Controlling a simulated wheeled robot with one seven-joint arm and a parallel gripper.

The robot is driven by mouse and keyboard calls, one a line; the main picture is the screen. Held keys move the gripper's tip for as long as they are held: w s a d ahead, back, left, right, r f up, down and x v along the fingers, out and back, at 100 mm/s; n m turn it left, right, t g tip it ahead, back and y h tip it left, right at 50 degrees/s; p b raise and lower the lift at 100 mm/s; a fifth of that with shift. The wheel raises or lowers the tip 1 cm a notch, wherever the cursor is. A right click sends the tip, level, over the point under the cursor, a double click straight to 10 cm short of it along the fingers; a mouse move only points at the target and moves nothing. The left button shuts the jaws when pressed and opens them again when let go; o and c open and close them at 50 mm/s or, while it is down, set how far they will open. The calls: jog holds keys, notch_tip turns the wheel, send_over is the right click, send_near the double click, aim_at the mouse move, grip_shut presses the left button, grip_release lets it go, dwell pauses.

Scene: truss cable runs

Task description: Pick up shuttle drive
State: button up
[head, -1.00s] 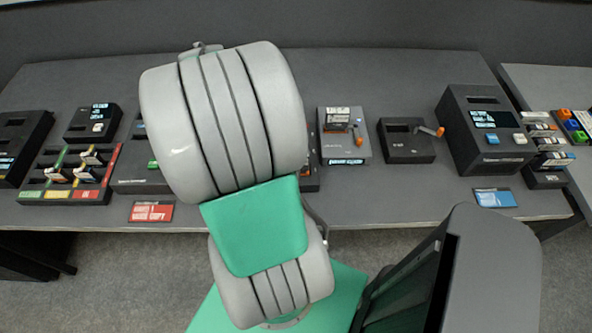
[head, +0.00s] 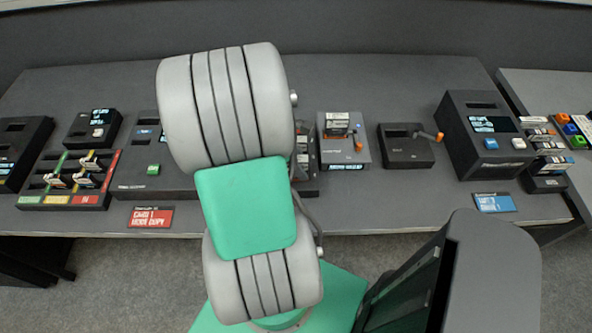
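No label I can read marks the shuttle drive, so I cannot tell which item it is. Other small cartridges (head: 88,162) sit in a rack with green, yellow and red labels (head: 60,200) at the left. My arm's large grey and green links fill the middle of the head view. My gripper is not in view, and the links hide part of the table behind them.
A dark box with an orange-handled crank (head: 405,150) and a taller console with a screen (head: 487,135) stand to the right. A wide dark unit with a green button (head: 153,170) is partly behind my arm. The table's front strip (head: 400,205) is mostly clear.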

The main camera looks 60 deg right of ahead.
grip_shut()
jog(key=shift+r, duration=0.1)
dwell(0.5)
